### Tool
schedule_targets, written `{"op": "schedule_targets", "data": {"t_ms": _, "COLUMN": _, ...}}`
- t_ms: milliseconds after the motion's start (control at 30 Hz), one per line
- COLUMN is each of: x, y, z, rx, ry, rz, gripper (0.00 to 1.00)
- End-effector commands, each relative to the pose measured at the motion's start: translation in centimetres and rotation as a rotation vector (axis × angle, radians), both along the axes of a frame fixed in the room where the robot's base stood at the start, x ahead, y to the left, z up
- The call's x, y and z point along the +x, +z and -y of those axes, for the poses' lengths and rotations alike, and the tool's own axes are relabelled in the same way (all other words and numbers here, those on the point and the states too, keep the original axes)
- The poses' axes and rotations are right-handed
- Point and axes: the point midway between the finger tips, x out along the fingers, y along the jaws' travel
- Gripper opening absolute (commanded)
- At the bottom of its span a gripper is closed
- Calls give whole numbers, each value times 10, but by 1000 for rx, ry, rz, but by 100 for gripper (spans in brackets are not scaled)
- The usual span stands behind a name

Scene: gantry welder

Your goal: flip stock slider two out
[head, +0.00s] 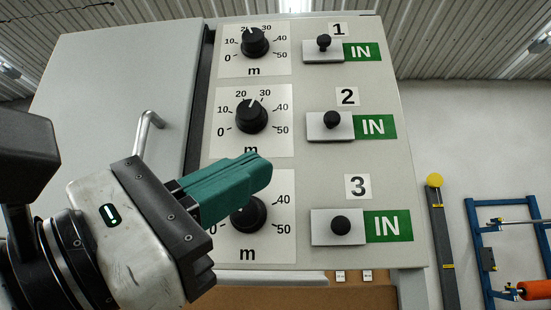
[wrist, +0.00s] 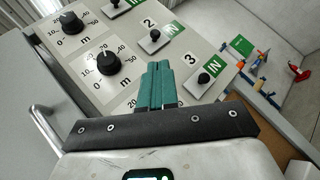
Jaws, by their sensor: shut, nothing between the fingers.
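Stock slider two is a pale plate (head: 318,127) with a black knob (head: 332,119), under the number 2. The plate sits at the left and a green IN label (head: 373,127) shows to its right. In the wrist view its knob (wrist: 155,34) is at upper middle. My gripper (head: 262,170), with teal fingers, is shut and empty. In the head view it is below and left of slider two, overlapping the lowest dial's card. In the wrist view the fingertips (wrist: 158,66) appear just below slider two. Whether they touch the panel cannot be told.
Slider one (head: 323,42) is above and slider three (head: 340,225) below, both also showing IN. Several black dials (head: 251,117) line the left side. A cabinet door with a handle (head: 148,130) is further left. A blue rack (head: 480,240) stands at right.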

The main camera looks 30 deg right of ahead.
Motion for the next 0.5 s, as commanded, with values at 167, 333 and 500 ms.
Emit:
{"op": "schedule_targets", "data": {"t_ms": 167, "x": 0, "y": 0, "z": 0, "rx": -1, "ry": -1, "rz": 0, "gripper": 0}}
{"op": "schedule_targets", "data": {"t_ms": 333, "x": 0, "y": 0, "z": 0, "rx": -1, "ry": -1, "rz": 0, "gripper": 0}}
{"op": "schedule_targets", "data": {"t_ms": 500, "x": 0, "y": 4, "z": 5, "rx": 1, "ry": -2, "rz": 1, "gripper": 0}}
